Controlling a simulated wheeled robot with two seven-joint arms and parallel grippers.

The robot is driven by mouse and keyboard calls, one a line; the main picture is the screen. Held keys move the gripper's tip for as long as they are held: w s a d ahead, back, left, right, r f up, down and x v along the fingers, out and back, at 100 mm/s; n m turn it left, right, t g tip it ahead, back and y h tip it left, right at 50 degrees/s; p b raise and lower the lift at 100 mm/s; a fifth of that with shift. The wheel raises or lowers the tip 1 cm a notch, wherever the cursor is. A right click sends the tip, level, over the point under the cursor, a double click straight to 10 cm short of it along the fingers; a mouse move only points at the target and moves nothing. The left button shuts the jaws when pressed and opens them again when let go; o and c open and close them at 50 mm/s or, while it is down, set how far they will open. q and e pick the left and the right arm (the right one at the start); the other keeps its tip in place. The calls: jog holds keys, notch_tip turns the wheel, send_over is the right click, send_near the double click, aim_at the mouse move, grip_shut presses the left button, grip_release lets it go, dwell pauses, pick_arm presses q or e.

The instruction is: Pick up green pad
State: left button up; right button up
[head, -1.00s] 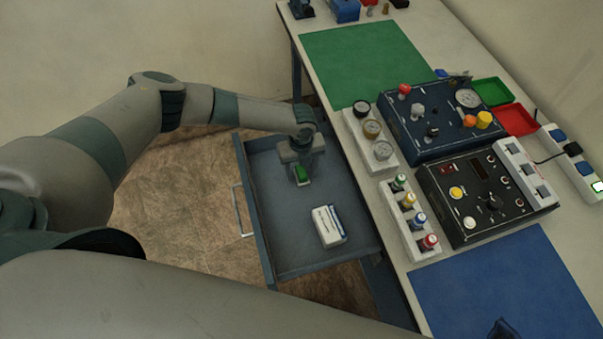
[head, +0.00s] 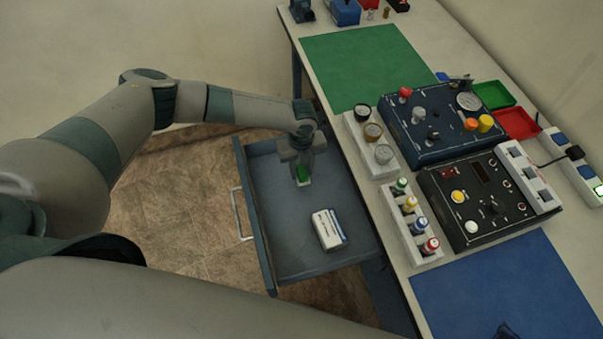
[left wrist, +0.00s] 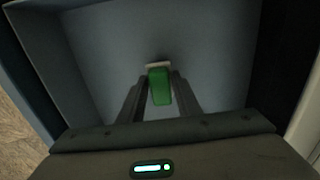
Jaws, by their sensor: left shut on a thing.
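The green pad (head: 303,174) is a small green block with a pale end, over the far part of the open drawer. In the left wrist view the green pad (left wrist: 159,87) sits between the two fingers. My left gripper (head: 302,171) reaches down into the drawer and is shut on the green pad; the gripper also shows in the left wrist view (left wrist: 160,92). I cannot tell exactly how far the pad is above the drawer floor. My right gripper is not clearly in view; only a dark tip shows at the lower right edge.
The open drawer (head: 290,254) also holds a white and blue box (head: 328,229). The table to its right bears a green mat (head: 365,60), a blue mat (head: 510,285), a dark blue gauge panel (head: 425,145), a black control box (head: 480,200) and a bottle rack (head: 412,228).

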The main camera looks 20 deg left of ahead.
aim_at(301, 169)
pick_arm(q)
notch_tip(301, 169, up, 7)
jog(key=shift+r+b, duration=0.1)
jog(key=shift+b, duration=0.9)
jog(key=shift+r, duration=0.2)
jog(key=shift+o, duration=0.8)
jog(key=shift+c, duration=0.3)
